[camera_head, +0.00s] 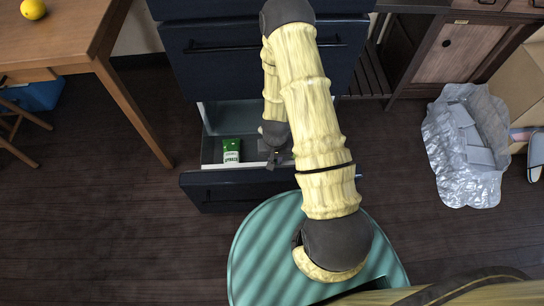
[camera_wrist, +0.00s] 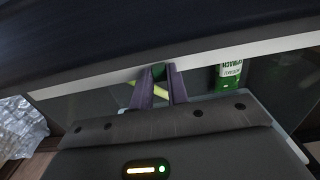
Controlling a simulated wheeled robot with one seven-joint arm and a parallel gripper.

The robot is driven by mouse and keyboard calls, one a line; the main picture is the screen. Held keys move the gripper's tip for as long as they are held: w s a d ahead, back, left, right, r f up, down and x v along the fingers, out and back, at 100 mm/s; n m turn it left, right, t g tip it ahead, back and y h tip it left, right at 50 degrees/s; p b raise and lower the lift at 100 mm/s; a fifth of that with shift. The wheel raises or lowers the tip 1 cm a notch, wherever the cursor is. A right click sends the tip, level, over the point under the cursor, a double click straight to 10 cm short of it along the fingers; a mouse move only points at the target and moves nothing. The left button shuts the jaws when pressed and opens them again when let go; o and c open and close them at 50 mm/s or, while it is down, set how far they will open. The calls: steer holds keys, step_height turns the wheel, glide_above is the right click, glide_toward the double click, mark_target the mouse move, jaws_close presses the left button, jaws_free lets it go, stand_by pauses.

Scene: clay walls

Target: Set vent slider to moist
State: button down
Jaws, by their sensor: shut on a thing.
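A dark navy drawer (camera_head: 240,190) stands pulled out at the bottom of a navy cabinet. My gripper (camera_head: 272,160) reaches down into it near its front panel, right of a green packet. In the wrist view my gripper's two fingers (camera_wrist: 159,82) are close together at the drawer's pale rim (camera_wrist: 215,58). A small dark green piece (camera_wrist: 158,71) shows between the fingertips, and they are shut on it. It may be the vent slider's knob, but I cannot read any mark or tell its setting.
The green packet (camera_head: 231,150) stands in the drawer and also shows in the wrist view (camera_wrist: 230,75). A wooden table (camera_head: 60,35) is at the left. A crumpled silvery bag (camera_head: 465,145) lies on the floor at the right.

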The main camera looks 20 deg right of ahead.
steer(key=shift+s+d, duration=0.2)
steer(key=shift+d, duration=0.35)
steer(key=c, duration=1.4)
jaws_free()
steer(key=shift+d, duration=0.1)
steer(key=shift+o, duration=0.2)
steer(key=shift+r, duration=0.2)
step_height(320, 180, up, 17)
steer(key=p, duration=0.7)
